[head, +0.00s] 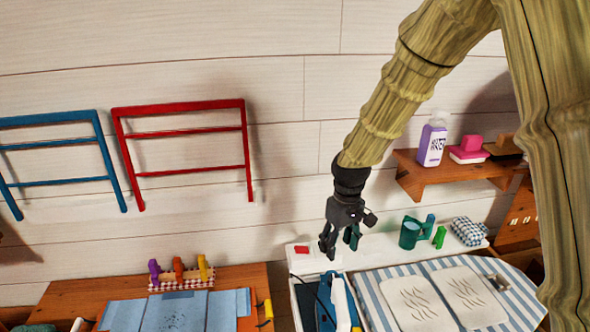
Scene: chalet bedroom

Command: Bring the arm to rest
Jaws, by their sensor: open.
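My arm comes down from the top right, covered in a ribbed yellow-green skin. My gripper (339,243) hangs at its end, dark grey, with the fingers pointing down and apart. I see nothing between the fingers.
A striped board (379,287) bears two pale pads. A green mug (410,233) stands behind. A wall shelf (432,178) holds a purple bottle (432,144). Red (185,134) and blue (60,148) racks hang left, above a wooden table (78,292). The wall between is bare.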

